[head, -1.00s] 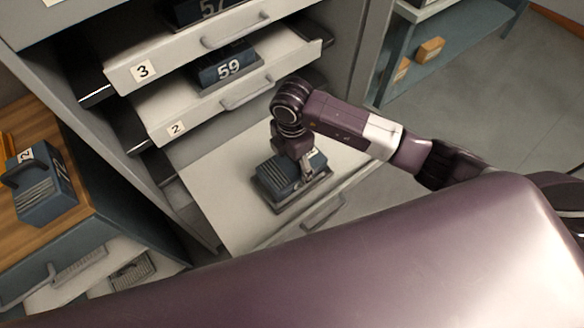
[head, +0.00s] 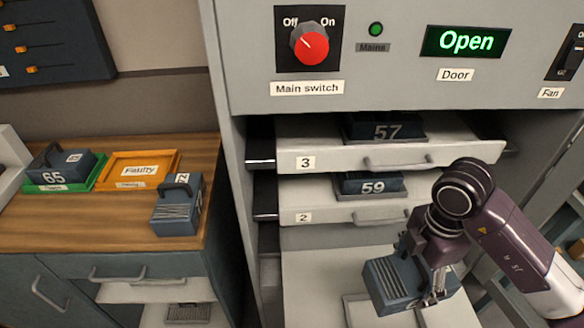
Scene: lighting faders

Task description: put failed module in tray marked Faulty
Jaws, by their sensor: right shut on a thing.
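My right gripper (head: 436,284) is shut on a dark blue finned module (head: 390,284), held tilted above the pulled-out bottom drawer (head: 312,288). Its number is hidden. The orange tray marked Faulty (head: 168,160) lies on the wooden bench at the left, with no module in it. Another blue module (head: 176,216) with a handle stands at the tray's front right; its label is hard to read. My left gripper is not in view.
Module 65 (head: 62,164) sits in a green tray (head: 104,172) left of the orange one. Pulled-out drawers 3 (head: 340,160) and 2 (head: 330,213) hold modules 57 (head: 386,128) and 59 (head: 373,183). The cabinet's side wall (head: 228,170) stands between bench and drawers. The bench front (head: 90,236) is clear.

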